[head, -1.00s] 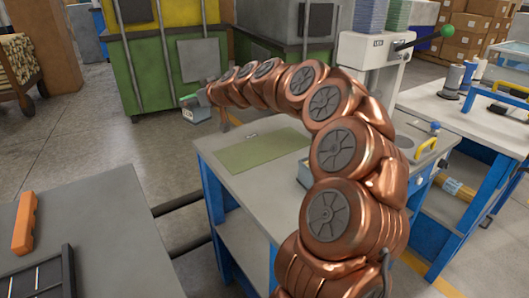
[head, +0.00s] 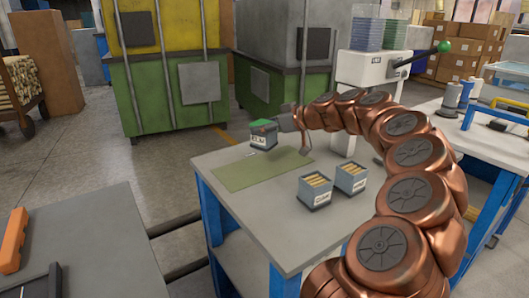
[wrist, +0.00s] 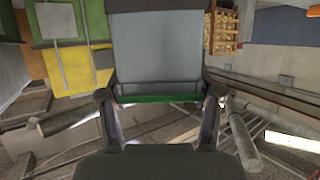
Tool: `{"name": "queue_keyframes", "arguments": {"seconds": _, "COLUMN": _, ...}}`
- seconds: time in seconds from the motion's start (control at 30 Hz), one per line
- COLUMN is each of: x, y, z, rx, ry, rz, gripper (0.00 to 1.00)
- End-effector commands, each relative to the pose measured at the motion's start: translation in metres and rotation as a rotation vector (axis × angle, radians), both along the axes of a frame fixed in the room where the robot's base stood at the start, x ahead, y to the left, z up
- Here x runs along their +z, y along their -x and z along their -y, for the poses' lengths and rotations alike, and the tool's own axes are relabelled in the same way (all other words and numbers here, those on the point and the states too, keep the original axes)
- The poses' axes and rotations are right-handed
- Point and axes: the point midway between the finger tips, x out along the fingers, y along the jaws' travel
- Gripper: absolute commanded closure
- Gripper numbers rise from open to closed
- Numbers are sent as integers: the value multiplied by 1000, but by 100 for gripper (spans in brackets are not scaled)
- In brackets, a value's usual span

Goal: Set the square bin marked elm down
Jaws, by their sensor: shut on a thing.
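The square bin marked elm (head: 262,139) is small and grey-blue, with a white label and green at its top. My gripper (head: 277,124) is shut on it. In the head view the bin appears upright at the far edge of the table, just beyond a flat green mat (head: 245,176); I cannot tell its exact height above the top. In the wrist view the bin's grey side (wrist: 157,50) and a green strip fill the space between the fingers of my gripper (wrist: 158,103). The bin's underside is hidden.
Two similar bins with tan sticks, a nearer one (head: 314,194) and a farther one (head: 350,182), stand right of the mat on the grey table (head: 235,212). A white machine with a green-knobbed lever (head: 375,68) stands behind. The mat is clear.

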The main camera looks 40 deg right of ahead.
Motion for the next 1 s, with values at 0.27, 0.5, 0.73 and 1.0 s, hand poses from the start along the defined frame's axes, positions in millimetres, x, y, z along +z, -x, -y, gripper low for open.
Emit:
{"name": "queue_keyframes", "arguments": {"seconds": 0.27, "x": -24, "y": 0, "z": 1, "rx": -4, "ry": 0, "rz": 2, "gripper": 83}}
{"name": "queue_keyframes", "arguments": {"seconds": 0.5, "x": -53, "y": 0, "z": 0, "rx": 0, "ry": -3, "rz": -2, "gripper": 83}}
{"name": "queue_keyframes", "arguments": {"seconds": 0.73, "x": -63, "y": 0, "z": 1, "rx": -3, "ry": 1, "rz": 1, "gripper": 83}}
{"name": "queue_keyframes", "arguments": {"seconds": 1.0, "x": -66, "y": 0, "z": 0, "rx": -3, "ry": 0, "rz": 2, "gripper": 83}}
